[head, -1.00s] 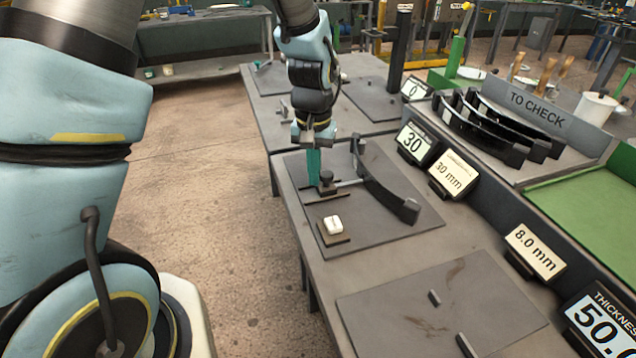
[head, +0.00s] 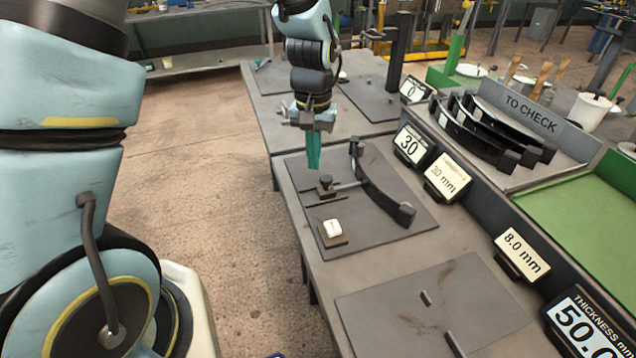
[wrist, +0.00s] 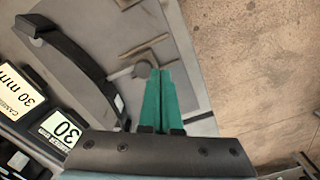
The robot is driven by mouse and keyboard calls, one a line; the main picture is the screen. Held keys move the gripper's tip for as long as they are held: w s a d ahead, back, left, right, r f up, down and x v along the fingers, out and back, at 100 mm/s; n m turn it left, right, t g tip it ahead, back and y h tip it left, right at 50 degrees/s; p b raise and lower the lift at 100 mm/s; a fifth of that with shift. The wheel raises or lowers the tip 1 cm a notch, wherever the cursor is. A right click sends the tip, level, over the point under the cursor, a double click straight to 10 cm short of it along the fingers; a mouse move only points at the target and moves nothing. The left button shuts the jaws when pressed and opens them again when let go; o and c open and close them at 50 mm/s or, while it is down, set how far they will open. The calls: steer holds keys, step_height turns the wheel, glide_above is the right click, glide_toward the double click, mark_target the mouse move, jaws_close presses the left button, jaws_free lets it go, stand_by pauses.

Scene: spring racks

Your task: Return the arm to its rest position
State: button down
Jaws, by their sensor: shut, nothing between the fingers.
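My gripper (head: 313,150) hangs from my arm above the left edge of the grey plate (head: 400,233) on the bench. Its two green fingers point down and are together, with nothing between them. In the wrist view the gripper's fingers (wrist: 160,100) lie side by side over the plate. The fingertips look a little above the dark knob (head: 326,184) and apart from it.
A white button block (head: 333,228) sits at the plate's front left. Display signs reading 30 (head: 410,145) and 8.0 mm (head: 522,254) line the bench's right side. Several springs lie in the TO CHECK rack (head: 530,115). The floor (head: 200,180) left of the bench is open.

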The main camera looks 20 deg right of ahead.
steer(key=shift+r, duration=0.55)
steer(key=shift+w+a, duration=0.1)
steer(key=a+r+n, duration=0.3)
steer(key=a, duration=1.2)
steer(key=w+a+r+n+t, duration=0.1)
steer(key=a+r+n, duration=0.2)
steer(key=a, duration=1.2)
steer(key=shift+w+r+t, duration=0.3)
steer(key=shift+r, duration=0.1)
steer(key=c, duration=1.6)
jaws_free()
